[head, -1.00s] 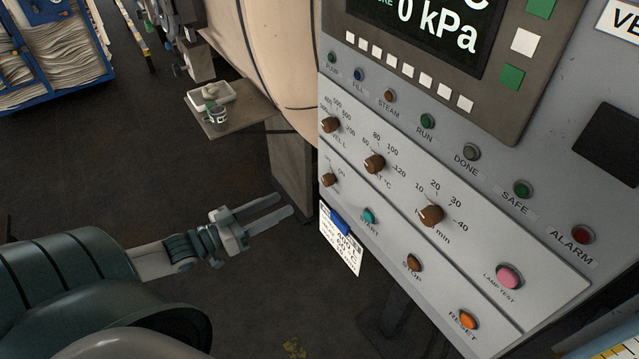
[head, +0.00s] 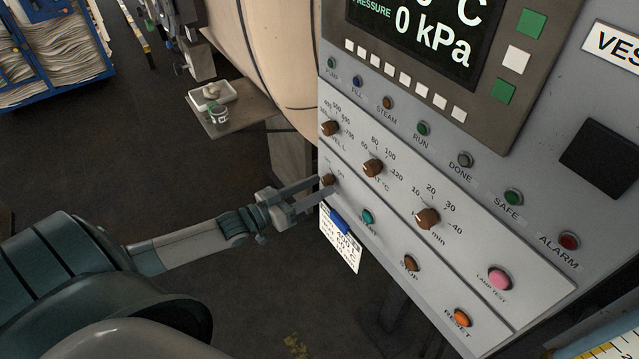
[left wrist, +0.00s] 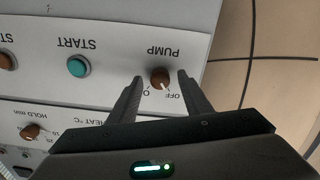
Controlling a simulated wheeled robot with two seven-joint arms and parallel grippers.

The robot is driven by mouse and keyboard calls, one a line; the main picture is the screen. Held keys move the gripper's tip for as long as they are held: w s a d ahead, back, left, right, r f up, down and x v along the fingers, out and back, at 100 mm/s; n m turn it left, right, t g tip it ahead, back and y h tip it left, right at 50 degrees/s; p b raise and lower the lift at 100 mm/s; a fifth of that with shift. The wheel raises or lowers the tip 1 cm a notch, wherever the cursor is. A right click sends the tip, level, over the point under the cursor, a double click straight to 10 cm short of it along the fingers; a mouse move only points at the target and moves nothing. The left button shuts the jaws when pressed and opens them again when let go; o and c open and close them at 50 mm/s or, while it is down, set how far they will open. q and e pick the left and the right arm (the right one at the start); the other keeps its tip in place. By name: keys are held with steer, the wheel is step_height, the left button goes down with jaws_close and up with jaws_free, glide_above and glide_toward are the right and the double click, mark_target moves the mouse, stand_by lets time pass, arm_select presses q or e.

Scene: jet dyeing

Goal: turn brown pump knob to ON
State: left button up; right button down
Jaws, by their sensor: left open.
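The brown pump knob (head: 327,180) sits at the left edge of the lower control panel, and it shows upside down under the PUMP label in the left wrist view (left wrist: 160,77). Its pale pointer mark seems to face the OFF label. My left gripper (head: 319,187) is open at the panel. In the left wrist view, its two fingers (left wrist: 160,84) stand on either side of the knob, with a gap visible on both sides. The fingers partly cover the knob's labels. My right gripper is not in view.
Other brown knobs (head: 372,168) sit above and to the right. The teal START button (head: 367,216) is close by on the right. A paper card with a blue clip (head: 341,240) hangs just below my gripper. A small shelf (head: 240,118) with a tray stands behind.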

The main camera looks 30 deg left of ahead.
arm_select(q)
steer(key=shift+w+d, duration=0.25)
steer(key=shift+w, duration=0.35)
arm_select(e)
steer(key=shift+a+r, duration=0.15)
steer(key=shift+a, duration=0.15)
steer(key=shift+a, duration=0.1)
arm_select(q)
steer(key=c, duration=1.1)
steer(key=shift+o, duration=0.2)
